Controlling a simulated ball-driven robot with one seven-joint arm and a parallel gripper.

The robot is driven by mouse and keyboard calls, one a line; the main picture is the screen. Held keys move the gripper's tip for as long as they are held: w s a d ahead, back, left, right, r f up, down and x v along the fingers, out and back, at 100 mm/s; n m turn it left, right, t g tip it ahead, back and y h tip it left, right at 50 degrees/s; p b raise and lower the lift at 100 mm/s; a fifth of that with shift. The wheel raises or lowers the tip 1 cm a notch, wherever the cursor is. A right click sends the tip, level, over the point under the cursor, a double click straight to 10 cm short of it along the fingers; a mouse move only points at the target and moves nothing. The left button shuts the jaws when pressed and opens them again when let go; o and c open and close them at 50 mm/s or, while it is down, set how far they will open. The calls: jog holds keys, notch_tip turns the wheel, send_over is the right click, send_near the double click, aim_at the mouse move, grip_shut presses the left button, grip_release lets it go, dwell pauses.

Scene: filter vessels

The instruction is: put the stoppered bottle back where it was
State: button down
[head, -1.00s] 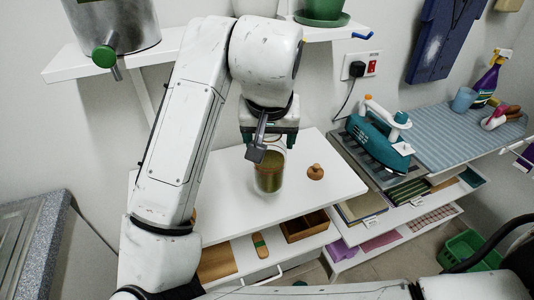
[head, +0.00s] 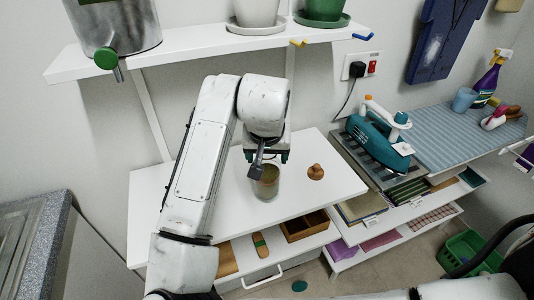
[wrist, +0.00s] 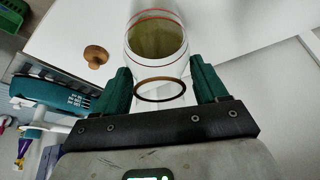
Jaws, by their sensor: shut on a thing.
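The bottle is a clear glass vessel with green-brown contents (head: 266,185), above or on the white tabletop; I cannot tell whether its base touches. My gripper (head: 266,157) is shut on its upper part from above. In the wrist view the bottle (wrist: 157,40) lies between the two green fingers of my gripper (wrist: 160,82), with a brown ring at its near end. I cannot make out a stopper in it. A wooden knob-shaped piece (head: 316,172) stands apart on the tabletop, right of the bottle; it also shows in the wrist view (wrist: 96,56).
The white table (head: 225,180) has bare room around the bottle. A wall shelf (head: 200,52) with a metal vessel (head: 115,25) and pots hangs above. A teal iron (head: 377,140) stands on the right. An open wooden box (head: 305,227) sits on the lower shelf.

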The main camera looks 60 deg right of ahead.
jog(key=shift+f, duration=0.1)
jog(key=shift+c, duration=0.2)
grip_release()
jog(key=v, duration=1.2)
jog(key=shift+w, duration=0.1)
